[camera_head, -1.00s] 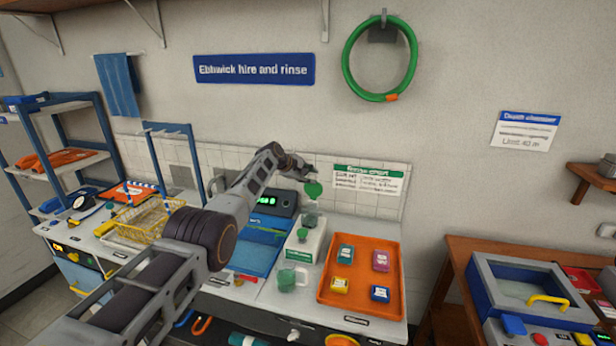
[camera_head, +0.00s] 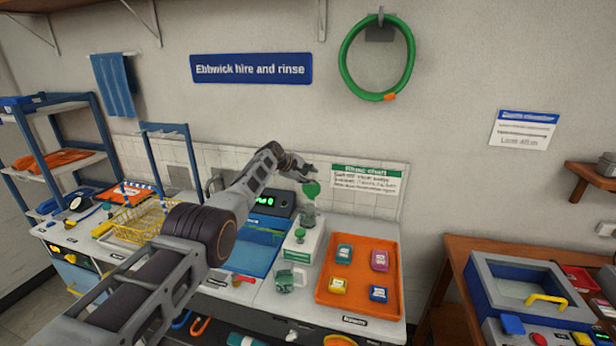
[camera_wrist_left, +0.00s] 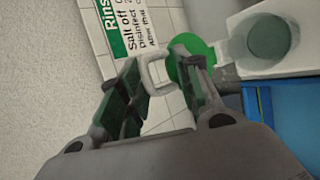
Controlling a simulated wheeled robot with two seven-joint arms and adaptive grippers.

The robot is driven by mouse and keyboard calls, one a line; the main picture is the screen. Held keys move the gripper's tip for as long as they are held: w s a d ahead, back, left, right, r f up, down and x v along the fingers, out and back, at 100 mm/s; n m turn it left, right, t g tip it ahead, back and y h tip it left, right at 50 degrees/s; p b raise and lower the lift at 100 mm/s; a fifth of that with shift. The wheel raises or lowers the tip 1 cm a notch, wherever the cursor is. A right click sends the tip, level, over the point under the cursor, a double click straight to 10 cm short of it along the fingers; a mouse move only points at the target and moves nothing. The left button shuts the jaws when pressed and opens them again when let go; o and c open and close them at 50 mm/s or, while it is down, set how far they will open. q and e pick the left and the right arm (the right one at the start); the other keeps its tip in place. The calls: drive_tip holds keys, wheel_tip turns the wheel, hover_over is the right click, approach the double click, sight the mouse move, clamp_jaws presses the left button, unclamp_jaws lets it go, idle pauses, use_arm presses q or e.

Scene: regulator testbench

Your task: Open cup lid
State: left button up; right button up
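The cup (camera_head: 307,215) is translucent and greenish, and sits on a white and green device on the bench. It also shows in the left wrist view (camera_wrist_left: 268,42). The round green lid (camera_head: 311,189) stands tilted up above the cup's rim, off its mouth. In the left wrist view the lid (camera_wrist_left: 190,62) is partly hidden behind a finger. My left gripper (camera_head: 303,169) is just above the lid. In its wrist view the fingers (camera_wrist_left: 155,62) are apart, with a pale loop (camera_wrist_left: 155,72) between them; I cannot tell whether they touch it. My right gripper is out of view.
An orange tray (camera_head: 362,259) with several small coloured packs lies right of the device. A glass mug (camera_head: 285,281) stands in front. A blue tray (camera_head: 254,258) and yellow wire basket (camera_head: 139,221) are left. The wall with a rinse chart (camera_head: 367,178) is close behind.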

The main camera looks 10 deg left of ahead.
use_arm(q)
drive_tip(key=shift+s+a, duration=0.1)
drive_tip(key=shift+a, duration=0.1)
drive_tip(key=shift+s+a+r, duration=0.1)
drive_tip(key=shift+a+r, duration=0.1)
drive_tip(key=shift+a, duration=0.1)
drive_tip(key=shift+s+a+r, duration=0.1)
drive_tip(key=shift+s+r, duration=0.25)
drive_tip(key=shift+s, duration=0.05)
drive_tip(key=v, duration=1)
idle(1.1)
drive_tip(key=shift+s, duration=0.1)
idle(0.3)
